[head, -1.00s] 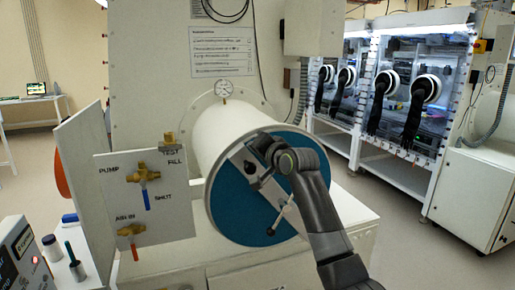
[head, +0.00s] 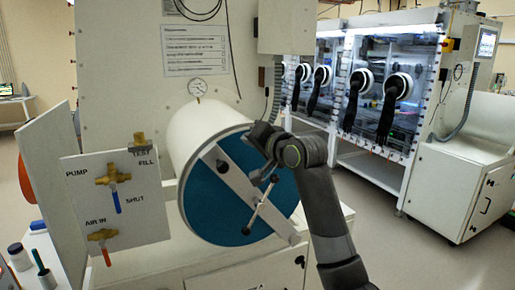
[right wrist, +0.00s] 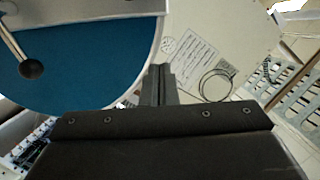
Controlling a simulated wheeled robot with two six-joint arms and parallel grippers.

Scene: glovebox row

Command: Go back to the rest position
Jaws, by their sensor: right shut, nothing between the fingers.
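The round antechamber door (head: 215,215) is blue with a pale crossbar (head: 232,180) and closes the front of a white cylinder (head: 190,135). A thin handle (head: 258,206) with dark knobs sits on the crossbar. My right gripper (head: 258,138) is at the door's upper right edge, shut and empty. In the right wrist view its fingers (right wrist: 158,85) are together beside the door's blue face (right wrist: 85,70), with a dark handle knob (right wrist: 31,69) at left. I cannot tell whether it touches the door. My left gripper is not in view.
A valve panel (head: 140,220) with brass valves stands left of the door. A gauge (head: 197,88) is above the cylinder. Glovebox windows with black gloves (head: 388,105) are behind at right. The floor (head: 400,240) at right is clear.

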